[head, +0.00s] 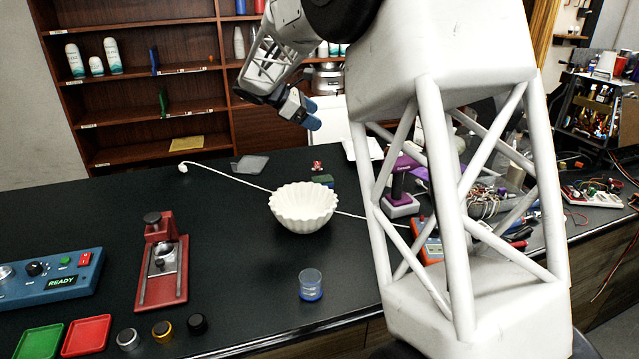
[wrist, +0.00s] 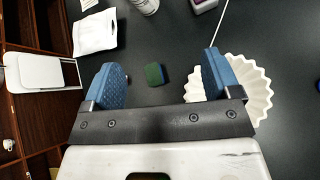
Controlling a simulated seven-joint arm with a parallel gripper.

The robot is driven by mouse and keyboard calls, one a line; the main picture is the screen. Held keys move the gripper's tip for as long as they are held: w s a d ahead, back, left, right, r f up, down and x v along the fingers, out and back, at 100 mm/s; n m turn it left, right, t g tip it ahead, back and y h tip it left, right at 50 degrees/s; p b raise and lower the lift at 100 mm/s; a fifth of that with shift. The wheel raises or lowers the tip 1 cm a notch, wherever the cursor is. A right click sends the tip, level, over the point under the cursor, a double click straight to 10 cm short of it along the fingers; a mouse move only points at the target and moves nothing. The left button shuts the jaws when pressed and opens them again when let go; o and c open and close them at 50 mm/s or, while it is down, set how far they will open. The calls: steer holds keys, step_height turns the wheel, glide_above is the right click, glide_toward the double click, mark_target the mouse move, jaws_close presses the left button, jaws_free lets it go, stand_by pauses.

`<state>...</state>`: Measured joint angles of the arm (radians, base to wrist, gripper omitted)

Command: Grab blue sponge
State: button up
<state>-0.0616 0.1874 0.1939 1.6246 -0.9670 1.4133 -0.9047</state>
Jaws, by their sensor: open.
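A small block, green with a dark blue side, likely the sponge (head: 322,181), lies on the black counter just behind the white fluted bowl (head: 304,207). In the wrist view the sponge (wrist: 155,74) shows between my two blue fingers, some way beyond them. My gripper (head: 307,112) is open and empty, held well above the counter, up and to the left of the sponge in the head view. In the wrist view my gripper (wrist: 163,68) has its right finger overlapping the bowl (wrist: 250,88).
A red-topped small item (head: 317,166) sits behind the sponge. A white cable (head: 225,178) runs across the counter behind the bowl. A blue-bottomed cup (head: 311,285) stands in front. Shelves (head: 130,85) rise at the back.

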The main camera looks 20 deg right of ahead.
steer(key=w+f+n+h, duration=0.3)
steer(key=w+f, duration=0.1)
steer(key=w, duration=0.7)
glide_toward(321, 179)
steer(key=d, duration=0.2)
steer(key=shift+s+d+f+y, duration=0.15)
steer(key=shift+d+f+y, duration=0.15)
steer(key=shift+f, duration=0.1)
steer(key=shift+x, duration=1.3)
steer(key=shift+x, duration=2.6)
steer(key=shift+r, duration=0.1)
steer(key=c, duration=1)
